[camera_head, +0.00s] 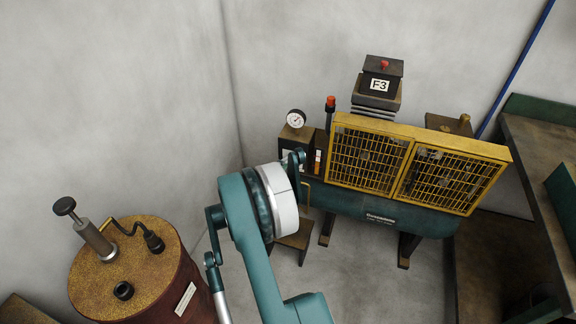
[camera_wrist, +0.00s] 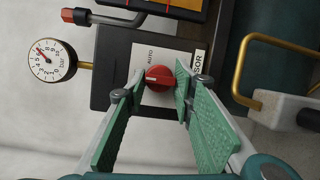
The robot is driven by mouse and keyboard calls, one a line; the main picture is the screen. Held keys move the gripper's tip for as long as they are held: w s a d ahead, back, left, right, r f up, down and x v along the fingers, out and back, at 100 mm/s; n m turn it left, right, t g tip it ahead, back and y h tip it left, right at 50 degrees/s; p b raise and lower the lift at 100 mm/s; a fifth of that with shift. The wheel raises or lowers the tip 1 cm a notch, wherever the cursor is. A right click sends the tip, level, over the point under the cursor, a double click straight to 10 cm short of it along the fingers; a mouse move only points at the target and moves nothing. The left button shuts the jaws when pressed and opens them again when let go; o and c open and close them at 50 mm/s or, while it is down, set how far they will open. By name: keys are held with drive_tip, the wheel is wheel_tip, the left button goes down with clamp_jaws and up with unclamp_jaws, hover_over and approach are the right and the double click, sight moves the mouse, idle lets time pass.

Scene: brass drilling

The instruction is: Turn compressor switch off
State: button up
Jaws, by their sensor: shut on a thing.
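The red rotary switch knob (camera_wrist: 158,78) sits on a label plate (camera_wrist: 148,54) fixed to a dark switch box (camera_wrist: 113,58) in the wrist view. The plate reads "AUTO", and part of a word ends in "SOR". A pale mark on the knob points toward picture left. My gripper (camera_wrist: 159,76) has its two green fingers on either side of the knob, shut on it. My wrist and arm cover the knob there.
A pressure gauge (camera_head: 297,118) stands close by the switch box; it also shows in the wrist view (camera_wrist: 52,60). A brass-coloured bent handle (camera_wrist: 248,70) is right of my fingers. A red-brown drum (camera_head: 190,270) stands left, a dark bench (camera_head: 540,150) right.

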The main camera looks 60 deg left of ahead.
drive_tip(key=shift+a+r, duration=0.1)
idle(0.4)
drive_tip(key=o, duration=0.8)
drive_tip(key=shift+r, duration=0.1)
drive_tip(key=shift+s, duration=0.15)
drive_tip(key=v, duration=1.1)
drive_tip(key=shift+s+d, duration=0.25)
drive_tip(key=shift+s, duration=0.05)
